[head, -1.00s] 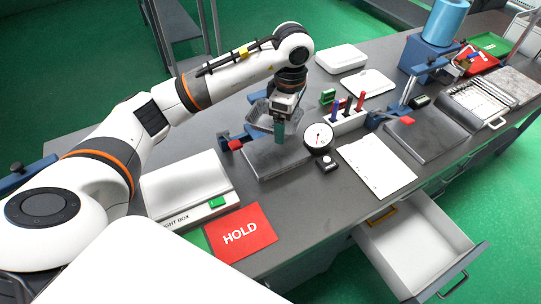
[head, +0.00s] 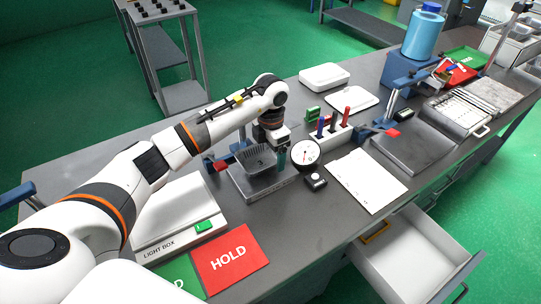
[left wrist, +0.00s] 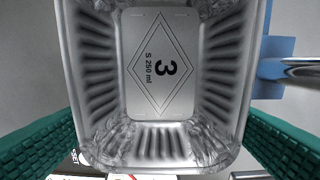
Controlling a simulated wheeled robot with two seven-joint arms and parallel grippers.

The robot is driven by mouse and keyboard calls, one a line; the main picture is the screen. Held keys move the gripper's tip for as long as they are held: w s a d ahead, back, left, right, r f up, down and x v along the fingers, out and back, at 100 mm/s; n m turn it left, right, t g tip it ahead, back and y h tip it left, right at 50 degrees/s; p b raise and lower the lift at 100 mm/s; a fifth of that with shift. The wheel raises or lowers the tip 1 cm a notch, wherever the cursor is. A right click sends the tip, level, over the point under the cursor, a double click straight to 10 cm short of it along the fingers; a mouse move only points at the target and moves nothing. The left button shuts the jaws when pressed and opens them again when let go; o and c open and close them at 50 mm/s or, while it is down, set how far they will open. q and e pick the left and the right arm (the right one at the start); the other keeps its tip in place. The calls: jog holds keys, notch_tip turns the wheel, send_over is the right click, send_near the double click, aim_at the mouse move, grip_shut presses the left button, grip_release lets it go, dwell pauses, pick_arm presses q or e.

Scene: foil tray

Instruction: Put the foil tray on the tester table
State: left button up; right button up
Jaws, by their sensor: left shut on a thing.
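The foil tray (head: 256,160), a ribbed silver dish marked 3 on its floor, is upright low over the tester table (head: 249,192), a flat grey plate beside the dial gauge. I cannot tell if the two touch. My left gripper (head: 279,158) is shut on the tray at its right side in the head view. In the left wrist view the foil tray (left wrist: 205,75) fills the middle, with green fingers at both lower sides. My right gripper is not in view.
The round dial gauge (head: 306,154) and a small black box (head: 316,181) stand close to the right of the plate. A light box (head: 178,215) and a red HOLD mat (head: 245,272) lie at front left. An open drawer (head: 410,255) juts out at front right.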

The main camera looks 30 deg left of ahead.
pick_arm(q)
notch_tip(320, 180, down, 2)
jog(key=shift+f, duration=0.1)
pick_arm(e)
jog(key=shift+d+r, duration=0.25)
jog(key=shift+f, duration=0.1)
pick_arm(q)
jog(key=shift+f, duration=0.2)
jog(key=o, duration=0.8)
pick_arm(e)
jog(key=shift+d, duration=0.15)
pick_arm(q)
jog(key=shift+r, duration=0.15)
